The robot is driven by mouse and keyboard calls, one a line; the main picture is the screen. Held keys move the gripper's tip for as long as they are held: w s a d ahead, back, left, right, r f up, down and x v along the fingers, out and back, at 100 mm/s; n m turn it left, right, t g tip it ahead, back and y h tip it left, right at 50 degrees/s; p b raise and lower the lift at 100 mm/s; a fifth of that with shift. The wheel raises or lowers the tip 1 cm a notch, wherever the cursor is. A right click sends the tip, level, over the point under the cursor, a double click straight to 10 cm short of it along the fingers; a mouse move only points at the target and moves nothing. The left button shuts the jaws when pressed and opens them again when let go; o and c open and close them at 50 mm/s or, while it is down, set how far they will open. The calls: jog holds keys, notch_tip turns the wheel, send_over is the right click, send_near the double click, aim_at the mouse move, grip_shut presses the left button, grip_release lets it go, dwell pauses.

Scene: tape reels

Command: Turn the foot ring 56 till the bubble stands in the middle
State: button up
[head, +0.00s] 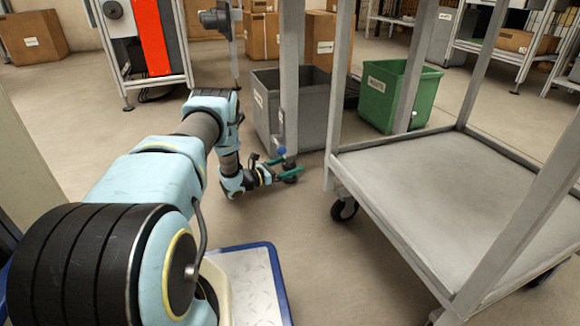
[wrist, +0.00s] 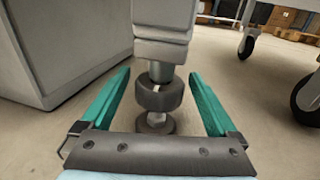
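A dark foot ring (wrist: 160,95) sits on a metal stem under a grey post (wrist: 163,22) in the wrist view. A foot pad (wrist: 155,123) rests on the floor below it. No number is readable on the ring. My gripper (wrist: 159,76) is open, with one green finger on each side of the ring and a visible gap at both sides. In the head view my gripper (head: 292,163) is low at the base of the grey post (head: 289,95). No bubble can be made out in either view.
A grey bin (head: 262,112) stands close behind the post, and a green bin (head: 385,95) is farther right. A wheeled grey cart (head: 430,190) stands close to the right of my gripper. The floor (head: 330,270) in front is clear.

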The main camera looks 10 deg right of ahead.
jog(key=c, duration=1.3)
jog(key=shift+a, duration=0.1)
jog(key=shift+r+n+t+y+p, duration=0.15)
jog(key=shift+n+t+y+p, duration=0.2)
jog(key=shift+t+p, duration=0.4)
jog(key=shift+r+n+p, duration=0.1)
jog(key=shift+n+p, duration=0.15)
jog(key=shift+p, duration=0.3)
jog(key=n+t+y+p, duration=0.2)
jog(key=t+p, duration=0.1)
jog(key=p, duration=0.2)
jog(key=shift+n+t, duration=0.35)
jog(key=shift+n, duration=0.05)
jog(key=n+t+y+p, duration=0.2)
jog(key=t+y+p, duration=0.1)
jog(key=shift+n+y+p, duration=0.25)
jog(key=shift+n+p, duration=0.05)
jog(key=shift+p, duration=0.05)
jog(key=shift+f+n+t+y+p, duration=0.25)
jog(key=shift+n+t+y+p, duration=0.3)
jog(key=shift+y+p, duration=0.2)
jog(key=shift+w+a+f, duration=0.1)
